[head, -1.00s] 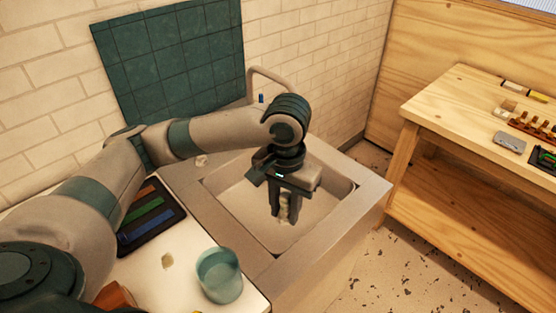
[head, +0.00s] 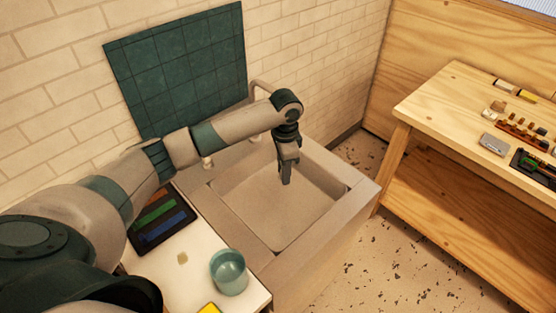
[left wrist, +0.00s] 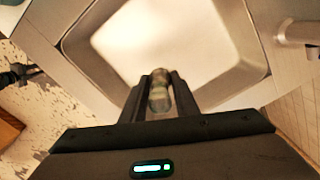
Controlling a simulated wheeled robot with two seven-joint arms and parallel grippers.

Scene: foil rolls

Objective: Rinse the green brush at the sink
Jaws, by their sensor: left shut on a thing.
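My left gripper (head: 287,175) points down over the sink basin (head: 255,215), towards its back right part. In the left wrist view its fingers (left wrist: 159,98) are shut on the brush (left wrist: 158,88), of which only a pale grey-olive, rounded piece shows between them. Its green part cannot be made out. The tap (head: 262,88) stands at the back rim by the wall; its spout (left wrist: 297,32) also shows in the left wrist view, apart from the gripper. I see no water running. A small dark claw-like shape at the left edge of that view may be my right gripper (left wrist: 24,74).
A teal cup (head: 229,273) stands on the white counter (head: 190,285) left of the sink. A dark tray (head: 160,220) with coloured strips lies behind it. A wooden bench (head: 450,100) with small items stands at the right, across open floor.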

